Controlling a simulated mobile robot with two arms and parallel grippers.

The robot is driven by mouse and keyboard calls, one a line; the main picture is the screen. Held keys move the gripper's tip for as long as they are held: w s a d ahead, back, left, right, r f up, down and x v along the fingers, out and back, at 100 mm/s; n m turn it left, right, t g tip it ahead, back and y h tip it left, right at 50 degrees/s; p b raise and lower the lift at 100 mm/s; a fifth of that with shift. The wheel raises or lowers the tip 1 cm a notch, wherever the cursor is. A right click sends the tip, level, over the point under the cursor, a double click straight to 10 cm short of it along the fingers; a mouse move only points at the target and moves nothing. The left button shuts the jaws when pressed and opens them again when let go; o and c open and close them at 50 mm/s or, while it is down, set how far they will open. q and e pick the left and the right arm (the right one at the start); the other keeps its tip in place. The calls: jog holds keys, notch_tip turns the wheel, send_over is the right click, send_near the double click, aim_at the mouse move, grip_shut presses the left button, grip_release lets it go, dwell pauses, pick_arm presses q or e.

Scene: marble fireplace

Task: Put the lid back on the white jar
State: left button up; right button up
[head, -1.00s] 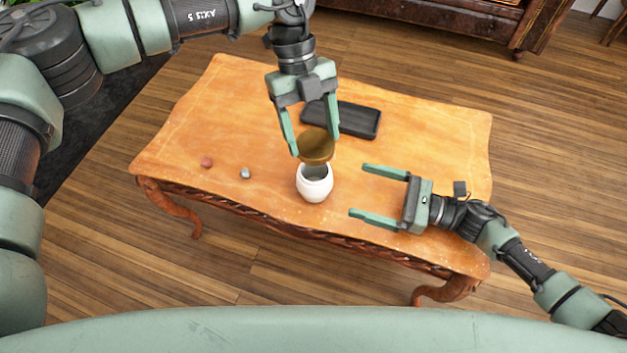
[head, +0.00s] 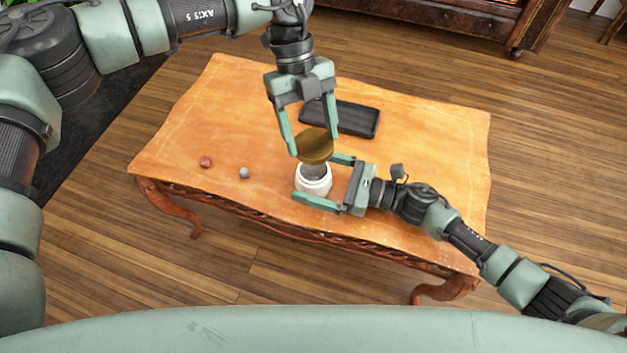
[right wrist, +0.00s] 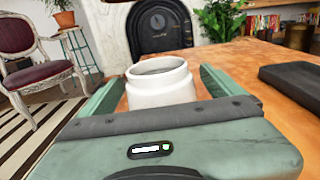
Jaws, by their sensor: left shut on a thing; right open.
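The white jar (head: 313,184) stands upright and open on the wooden table near its front edge. My right gripper (head: 320,180) is open, with one finger on each side of the jar. I cannot tell whether the fingers touch it. The lid is not visible in the right wrist view.
The wooden table (head: 420,140) has free room at right. A black tray (head: 352,119) lies behind the jar. A small reddish ball (head: 206,162) and a grey ball (head: 244,172) lie to the left. A chair (right wrist: 38,60) and fireplace (right wrist: 158,28) stand beyond.

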grip_shut()
pick_arm(q)
jog(key=shift+f, duration=2.45)
jog(key=shift+f, duration=0.9)
jog(key=shift+f, duration=0.55)
